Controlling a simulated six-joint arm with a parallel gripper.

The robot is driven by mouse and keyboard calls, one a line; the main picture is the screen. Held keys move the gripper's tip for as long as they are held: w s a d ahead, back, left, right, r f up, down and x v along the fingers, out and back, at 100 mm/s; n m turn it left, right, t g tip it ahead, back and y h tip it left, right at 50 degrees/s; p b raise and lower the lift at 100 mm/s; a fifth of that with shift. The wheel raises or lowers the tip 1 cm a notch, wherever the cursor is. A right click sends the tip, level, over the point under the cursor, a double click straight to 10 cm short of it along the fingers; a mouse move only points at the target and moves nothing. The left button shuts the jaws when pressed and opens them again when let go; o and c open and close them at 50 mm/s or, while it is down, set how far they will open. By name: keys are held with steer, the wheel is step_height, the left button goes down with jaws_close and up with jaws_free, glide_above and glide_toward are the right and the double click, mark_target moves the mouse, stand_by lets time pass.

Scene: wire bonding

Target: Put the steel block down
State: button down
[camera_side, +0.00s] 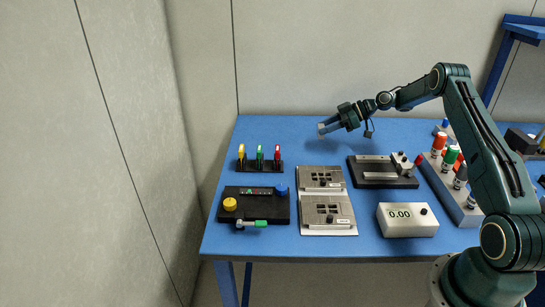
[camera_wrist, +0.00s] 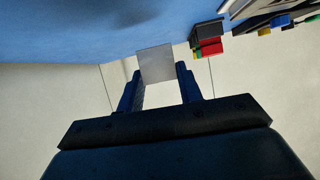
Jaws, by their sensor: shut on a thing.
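The steel block (camera_wrist: 156,64) is a plain grey piece between the two blue fingers of my gripper (camera_wrist: 158,84) in the wrist view. My gripper (camera_side: 324,127) is shut on it. In the side view the block (camera_side: 322,129) shows as a small pale grey piece at the fingertips. My gripper is tilted and holds the block in the air over the back part of the blue table (camera_side: 275,137). The block's underside is hidden.
A black rack (camera_side: 260,167) with yellow, green and red pieces stands at the left. Two metal plates (camera_side: 328,229), a black fixture (camera_side: 380,180), a 0.00 display box (camera_side: 407,220) and a black board (camera_side: 252,206) lie in front. The table's back middle is clear.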

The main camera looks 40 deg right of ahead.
steer(key=shift+f, duration=2.35)
steer(key=shift+f, duration=0.1)
steer(key=c, duration=0.9)
jaws_free()
steer(key=v, duration=1.2)
steer(key=shift+a, duration=0.1)
